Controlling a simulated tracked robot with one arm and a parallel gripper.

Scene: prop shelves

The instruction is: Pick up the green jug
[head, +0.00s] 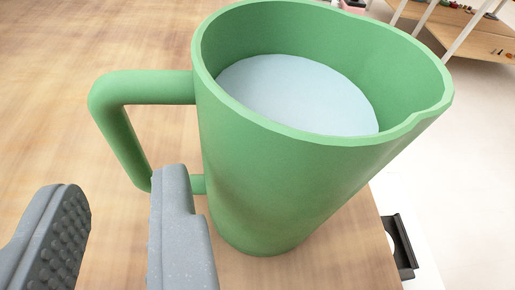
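The green jug (290,170) stands upright on a wooden surface, large in the middle of the head view. Its open top shows a pale blue-white round area inside. Its handle (122,130) points to the left. My gripper (118,215) is at the lower left, with its two grey fingers apart and nothing visible between them. The right finger is in front of the handle's lower end and hides part of it. I cannot tell whether that finger touches the jug.
The wooden surface (60,100) is clear to the left of the jug. Its right edge runs close beside the jug's base, with a black bracket-like part (402,248) there. A wooden shelf (470,35) with small items stands at the upper right, beyond pale floor (470,150).

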